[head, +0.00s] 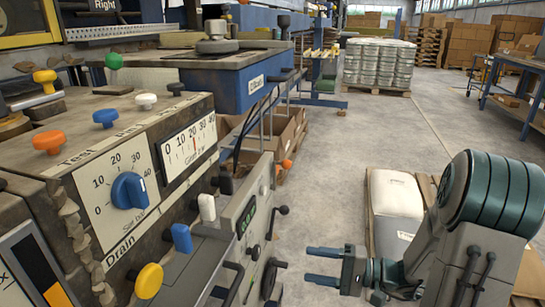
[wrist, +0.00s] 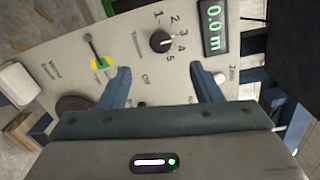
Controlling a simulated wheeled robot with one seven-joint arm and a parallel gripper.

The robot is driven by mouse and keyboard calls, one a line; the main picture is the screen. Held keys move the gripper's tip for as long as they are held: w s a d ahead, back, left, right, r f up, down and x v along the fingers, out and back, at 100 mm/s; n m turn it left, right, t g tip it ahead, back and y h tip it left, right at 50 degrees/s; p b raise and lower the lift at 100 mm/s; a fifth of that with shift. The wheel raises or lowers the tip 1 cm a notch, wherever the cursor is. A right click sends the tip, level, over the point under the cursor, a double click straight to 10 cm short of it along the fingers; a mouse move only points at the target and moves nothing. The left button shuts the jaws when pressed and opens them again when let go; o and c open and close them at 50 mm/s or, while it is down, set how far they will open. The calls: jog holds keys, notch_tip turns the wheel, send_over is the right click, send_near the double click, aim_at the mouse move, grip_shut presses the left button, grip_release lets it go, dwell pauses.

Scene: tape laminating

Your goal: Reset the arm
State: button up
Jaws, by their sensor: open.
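My gripper (head: 325,265) is at the lower right of the head view, at the end of my green and grey arm. Its two blue fingers point left and are apart with nothing between them. In the wrist view my gripper (wrist: 160,82) shows both fingers spread over a tilted light-grey control panel (wrist: 130,60). The panel carries a black knob (wrist: 161,41) marked 1 to 5, a lever (wrist: 97,50) with a green and yellow base, and a display (wrist: 214,25) reading 0.0. I cannot tell from the views how far the fingers are from the panel.
A large machine fills the left of the head view, with a blue dial (head: 129,190), a blue lever (head: 181,238), a yellow knob (head: 149,281) and black handles (head: 272,278) jutting toward my gripper. White sacks (head: 396,210) lie on a pallet beside my arm. The aisle floor (head: 340,150) beyond is clear.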

jog(key=s+a+r+n+g+h+p, duration=0.2)
jog(key=s+r+g+h+p, duration=0.2)
jog(key=s+r+p, duration=0.3)
jog(key=s+a+r+n+g+h+p, duration=0.2)
jog(key=s+a+r+g+h+p, duration=0.15)
jog(key=r+p, duration=0.5)
jog(key=s+d+r+t+h+p, duration=0.1)
jog(key=d+r+t+h+p, duration=0.1)
jog(key=r+p, duration=0.5)
jog(key=s+d+r+n+t+h+p, duration=0.1)
jog(key=r+h+p, duration=0.6)
jog(key=r, duration=0.7)
jog(key=s+d+t+p, duration=0.1)
jog(key=d+t, duration=0.1)
jog(key=d, duration=0.1)
jog(key=shift+d+r+p, duration=0.2)
jog(key=shift+d+p, duration=0.1)
jog(key=shift+d, duration=0.05)
jog(key=shift+c, duration=0.2)
